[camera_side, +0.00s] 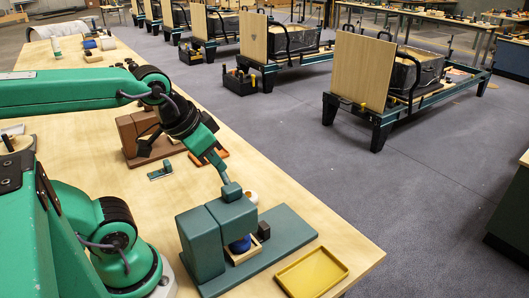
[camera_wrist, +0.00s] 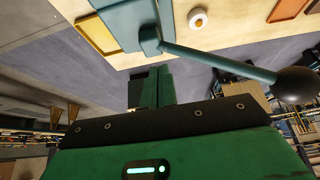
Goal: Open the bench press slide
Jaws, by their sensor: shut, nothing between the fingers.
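The teal bench press (camera_side: 202,242) stands on a flat teal base (camera_side: 285,238) at the near end of the bench. A lever rod (camera_wrist: 215,62) with a dark ball knob (camera_wrist: 297,85) rises at a slant from the press top. In the side view the knob is hidden or hard to make out. A light wooden tray (camera_side: 236,261) with a blue round thing (camera_side: 240,244) in it sits against the press block; I cannot tell whether this is the slide. My gripper (camera_wrist: 158,72) is shut and empty, beside the lever rod and apart from the knob in the wrist view.
A yellow tray (camera_side: 312,272) lies by the bench's front corner. A small dark block (camera_side: 264,230) stands on the press base. A white round thing (camera_wrist: 197,18) and a brown-and-dark fixture (camera_side: 135,130) stand farther along the bench. Open floor lies to the right.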

